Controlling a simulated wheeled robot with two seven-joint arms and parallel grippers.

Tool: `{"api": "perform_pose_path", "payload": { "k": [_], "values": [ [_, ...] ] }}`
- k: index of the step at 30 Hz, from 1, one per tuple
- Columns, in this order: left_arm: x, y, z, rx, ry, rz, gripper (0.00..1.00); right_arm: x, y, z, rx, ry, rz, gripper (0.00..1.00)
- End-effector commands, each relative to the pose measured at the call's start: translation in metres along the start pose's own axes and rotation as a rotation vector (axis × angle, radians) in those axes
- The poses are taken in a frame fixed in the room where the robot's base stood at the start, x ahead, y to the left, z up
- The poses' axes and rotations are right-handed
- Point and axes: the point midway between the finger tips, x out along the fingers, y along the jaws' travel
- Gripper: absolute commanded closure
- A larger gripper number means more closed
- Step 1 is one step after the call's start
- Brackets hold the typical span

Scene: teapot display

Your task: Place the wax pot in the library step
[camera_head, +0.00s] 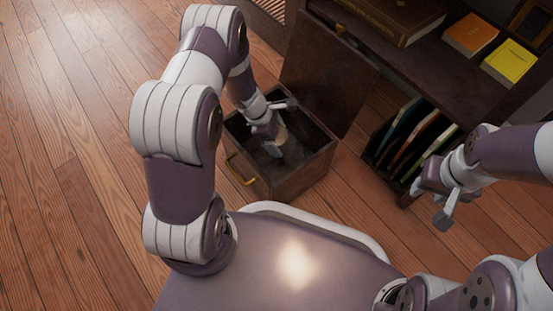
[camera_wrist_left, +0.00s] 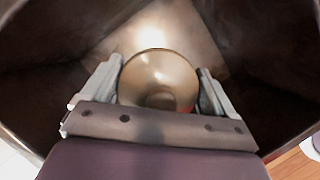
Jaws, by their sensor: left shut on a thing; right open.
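The wax pot (camera_wrist_left: 158,80) is round and tan-gold with a shiny surface. In the left wrist view it sits between the two fingers of my left gripper (camera_wrist_left: 160,95), which is shut on it. In the head view my left gripper (camera_head: 274,145) reaches down inside the open library step (camera_head: 304,176), a dark wooden box with its lid raised; the pot is mostly hidden there. Dark inner walls surround the pot in the wrist view. I cannot tell whether the pot touches the bottom. My right gripper (camera_head: 448,207) is open and empty, at the right beside the shelf.
The raised lid (camera_head: 325,80) stands behind the box. A yellow handle (camera_head: 240,170) is on its left side. A dark shelf (camera_head: 440,75) at the right holds a brown book (camera_head: 395,15), an orange book (camera_head: 470,35), a yellow book (camera_head: 510,62) and several upright thin books below. The wooden floor at left is clear.

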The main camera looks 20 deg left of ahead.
Motion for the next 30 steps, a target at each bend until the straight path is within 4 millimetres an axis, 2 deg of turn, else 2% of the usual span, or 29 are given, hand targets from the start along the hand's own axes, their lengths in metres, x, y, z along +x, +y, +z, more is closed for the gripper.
{"api": "perform_pose_path", "payload": {
  "k": [1, 10, 21, 22, 23, 30],
  "values": [
    [0.022, 0.0, -0.009, -0.001, 0.0, -0.001, 0.63, 0.021, 0.0, 0.003, 0.0, -0.001, 0.0, 0.57],
    [0.068, 0.0, -0.028, 0.001, 0.0, 0.0, 0.63, 0.062, 0.0, 0.008, 0.0, -0.001, 0.0, 0.57],
    [0.069, 0.0, -0.029, 0.001, 0.0, -0.001, 0.63, 0.06, 0.0, 0.007, 0.0, -0.001, 0.0, 0.57],
    [0.07, -0.001, -0.029, 0.001, 0.0, -0.002, 0.09, 0.06, 0.0, 0.007, 0.0, -0.001, 0.0, 0.57],
    [0.07, -0.001, -0.029, 0.001, 0.0, -0.002, 0.0, 0.06, 0.0, 0.007, 0.0, -0.001, 0.0, 0.57],
    [0.068, -0.001, -0.028, 0.001, 0.0, -0.001, 0.0, 0.059, 0.0, 0.007, 0.0, -0.001, 0.0, 0.57]
  ]
}}
